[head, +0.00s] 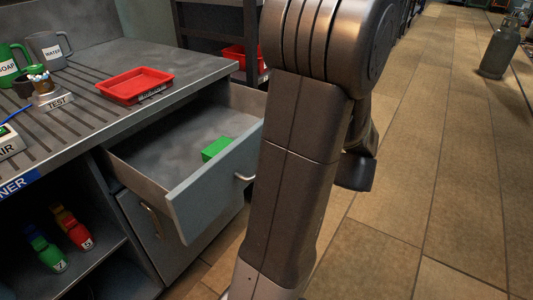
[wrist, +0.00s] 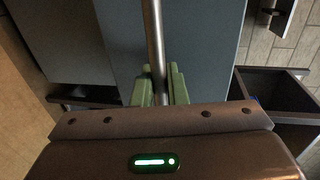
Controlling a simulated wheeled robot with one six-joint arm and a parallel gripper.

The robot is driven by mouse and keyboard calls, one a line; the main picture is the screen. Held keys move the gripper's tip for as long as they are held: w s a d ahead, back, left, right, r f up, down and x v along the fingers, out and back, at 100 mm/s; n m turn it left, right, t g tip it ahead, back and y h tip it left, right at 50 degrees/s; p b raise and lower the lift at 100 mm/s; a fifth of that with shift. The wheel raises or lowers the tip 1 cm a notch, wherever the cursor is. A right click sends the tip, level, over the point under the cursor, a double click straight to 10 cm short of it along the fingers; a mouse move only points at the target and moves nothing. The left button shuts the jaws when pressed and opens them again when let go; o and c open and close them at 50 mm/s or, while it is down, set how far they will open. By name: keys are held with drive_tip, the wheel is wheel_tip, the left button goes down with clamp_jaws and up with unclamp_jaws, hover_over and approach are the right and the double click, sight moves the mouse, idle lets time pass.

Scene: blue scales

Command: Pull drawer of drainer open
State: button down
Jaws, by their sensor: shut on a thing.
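The drawer (head: 190,200) under the grey ribbed counter stands well open, with its grey front panel out from the cabinet. A green block (head: 216,148) lies inside it. The metal drawer handle (head: 245,177) shows at the right of the front, partly hidden behind my arm. In the wrist view the handle (wrist: 154,40) runs as a bar down between the green fingers of my gripper (wrist: 161,86), which is shut on it. The drawer front (wrist: 205,50) lies behind the bar. In the head view my gripper is hidden by my arm.
On the counter (head: 190,68) are a red tray (head: 135,86), a grey WATER mug (head: 48,48), a green SOAP mug (head: 10,62) and a TEST holder (head: 55,101). Numbered bottles (head: 74,228) stand on the shelf below. The tiled floor (head: 440,150) at right is clear except for a grey cylinder (head: 500,52).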

idle(0.3)
drive_tip(key=c, duration=1.5)
unclamp_jaws()
drive_tip(key=shift+c, duration=0.2)
drive_tip(key=shift+d, duration=0.1)
drive_tip(key=p+v, duration=0.2)
drive_tip(key=v, duration=1.1)
drive_tip(key=shift+s+d+p, duration=0.25)
drive_tip(key=shift+d+p, duration=0.05)
drive_tip(key=shift+a, duration=0.1)
drive_tip(key=b+x, duration=0.2)
drive_tip(key=x, duration=1.1)
drive_tip(key=shift+w+a+b, duration=0.25)
drive_tip(key=shift+b, duration=0.05)
